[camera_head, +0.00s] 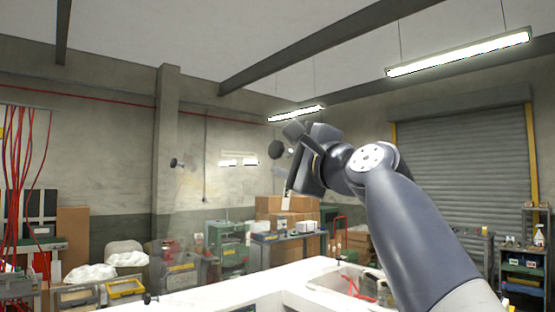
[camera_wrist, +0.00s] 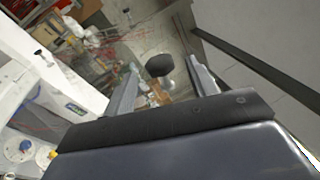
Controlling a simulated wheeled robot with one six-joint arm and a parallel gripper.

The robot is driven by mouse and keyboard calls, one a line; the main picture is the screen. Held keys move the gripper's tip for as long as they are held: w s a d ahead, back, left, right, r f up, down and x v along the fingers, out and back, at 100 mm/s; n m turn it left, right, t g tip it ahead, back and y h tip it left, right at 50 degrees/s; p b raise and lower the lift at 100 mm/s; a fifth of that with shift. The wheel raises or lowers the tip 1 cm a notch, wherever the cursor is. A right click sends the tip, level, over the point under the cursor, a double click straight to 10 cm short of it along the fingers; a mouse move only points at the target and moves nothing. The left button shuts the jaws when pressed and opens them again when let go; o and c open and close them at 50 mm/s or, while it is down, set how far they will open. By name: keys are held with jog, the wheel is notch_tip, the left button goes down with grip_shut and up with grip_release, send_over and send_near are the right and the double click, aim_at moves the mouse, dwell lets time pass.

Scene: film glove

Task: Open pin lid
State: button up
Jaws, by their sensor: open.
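My gripper (camera_head: 292,150) is raised above the white bench in the head view, in front of the back wall. In the wrist view its two fingers (camera_wrist: 162,72) stand apart, with a dark round knob (camera_wrist: 159,65) showing between them; contact cannot be told. A dark round knob also shows beside my gripper in the head view (camera_head: 276,149), and another dark knob (camera_head: 177,162) is further left. A faint see-through surface seems to lie around the knobs, but its edges are unclear. I cannot make out which part is the pin lid.
The white bench (camera_head: 215,295) runs along the bottom, with a small black fitting (camera_head: 148,298) on its left edge. Red items (camera_head: 358,285) lie in its recess at right. Cardboard boxes (camera_head: 288,208) and a shelf cart (camera_head: 523,262) stand behind.

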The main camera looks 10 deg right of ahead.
aim_at(284, 152)
jog(key=b+v, duration=0.2)
jog(key=v, duration=0.4)
jog(key=shift+s, duration=0.25)
jog(key=shift+w, duration=0.1)
jog(key=p+x, duration=0.5)
jog(key=x, duration=0.5)
jog(key=shift+w+a+r, duration=0.1)
jog(key=shift+w+r, duration=0.05)
jog(key=shift+w, duration=0.3)
jog(key=shift+w+d, duration=0.4)
jog(key=shift+d, duration=0.45)
jog(key=shift+s+a, duration=0.15)
jog(key=shift+a, duration=0.15)
jog(key=shift+d, duration=0.1)
